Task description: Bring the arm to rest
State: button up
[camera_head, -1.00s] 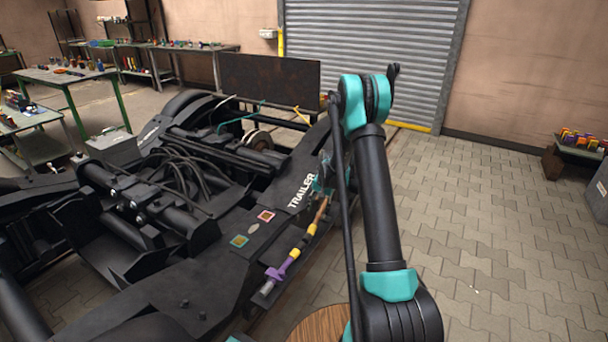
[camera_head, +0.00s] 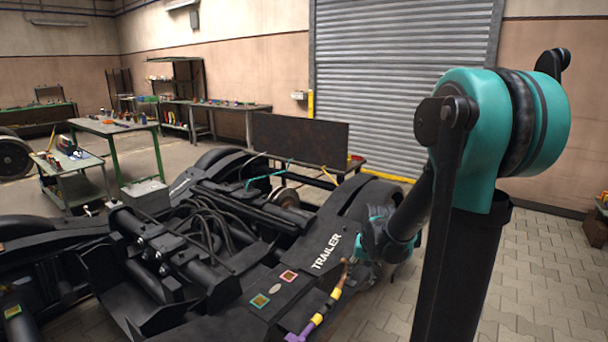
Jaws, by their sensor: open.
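My arm rises on the right with a large teal and black elbow, and its forearm runs down and away to the left. My gripper (camera_head: 368,240) is at the far end, small and partly hidden by the wrist, beside the right side frame of the dark bogie (camera_head: 335,228) near the word TRAILER. Its jaws are open, though the fingers are hard to make out. I see nothing held in it. Whether it touches the frame I cannot tell.
A rod with yellow and purple parts (camera_head: 336,294) lies along the bogie's near right side. A dark upright panel (camera_head: 298,140) stands behind the bogie. Green-legged tables (camera_head: 112,127) are at the left, a roller shutter (camera_head: 400,80) at the back. Paved floor (camera_head: 535,270) is free at the right.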

jog(key=s+d+f+n+t, duration=0.1)
jog(key=s+n, duration=0.1)
jog(key=s, duration=1.5)
jog(key=shift+h, duration=0.3)
dwell(1.7)
